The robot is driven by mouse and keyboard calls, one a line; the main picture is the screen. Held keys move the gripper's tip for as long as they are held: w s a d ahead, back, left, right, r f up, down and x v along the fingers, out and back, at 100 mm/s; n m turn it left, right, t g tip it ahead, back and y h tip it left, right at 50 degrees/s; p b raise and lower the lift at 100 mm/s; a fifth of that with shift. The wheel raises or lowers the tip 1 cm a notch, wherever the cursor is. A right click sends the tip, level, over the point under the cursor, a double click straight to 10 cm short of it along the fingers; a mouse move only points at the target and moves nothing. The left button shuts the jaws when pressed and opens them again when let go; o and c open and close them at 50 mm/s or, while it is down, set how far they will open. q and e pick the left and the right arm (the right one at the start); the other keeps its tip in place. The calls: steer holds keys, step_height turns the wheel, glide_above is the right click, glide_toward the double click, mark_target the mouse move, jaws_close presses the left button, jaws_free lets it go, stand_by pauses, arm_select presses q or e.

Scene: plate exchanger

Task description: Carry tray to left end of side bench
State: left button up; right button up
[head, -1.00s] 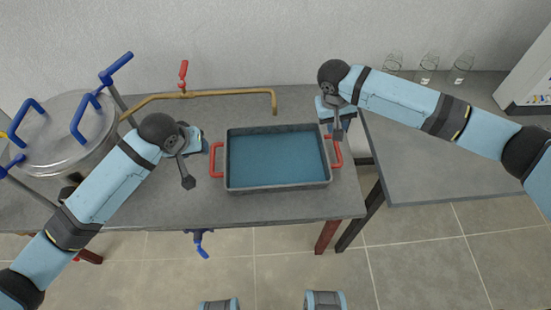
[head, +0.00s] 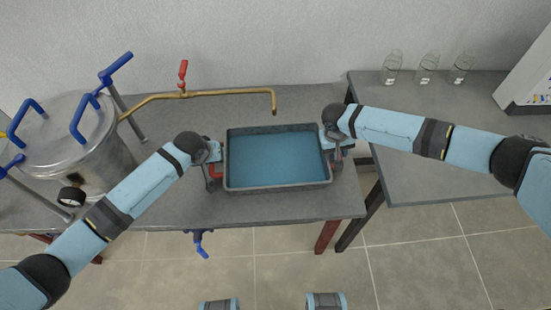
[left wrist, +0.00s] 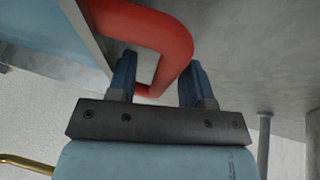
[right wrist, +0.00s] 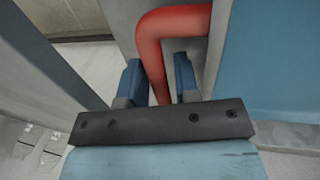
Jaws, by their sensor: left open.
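The tray (head: 277,188) is a blue-floored rectangle with a dark rim and red end handles, on the near part of the grey bench. My left gripper (head: 213,172) is at its left handle (head: 217,145). In the left wrist view, the open fingers (left wrist: 158,82) stand either side of the red handle (left wrist: 160,30). My right gripper (head: 335,155) is at the right end, mostly hiding that handle. In the right wrist view, the fingers (right wrist: 158,82) straddle the red handle (right wrist: 152,45) with little gap; I cannot tell whether they grip it.
A steel pot (head: 88,150) with blue handles stands left. A brass pipe (head: 225,93) with a red valve runs behind the tray. The side bench (head: 450,165) is right, its near part clear; several glass jars (head: 427,68) and a white box (head: 530,85) stand farther back.

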arm_select(q)
steer(key=c, duration=0.7)
arm_select(e)
jaws_close()
arm_select(q)
jaws_close()
stand_by(0.6)
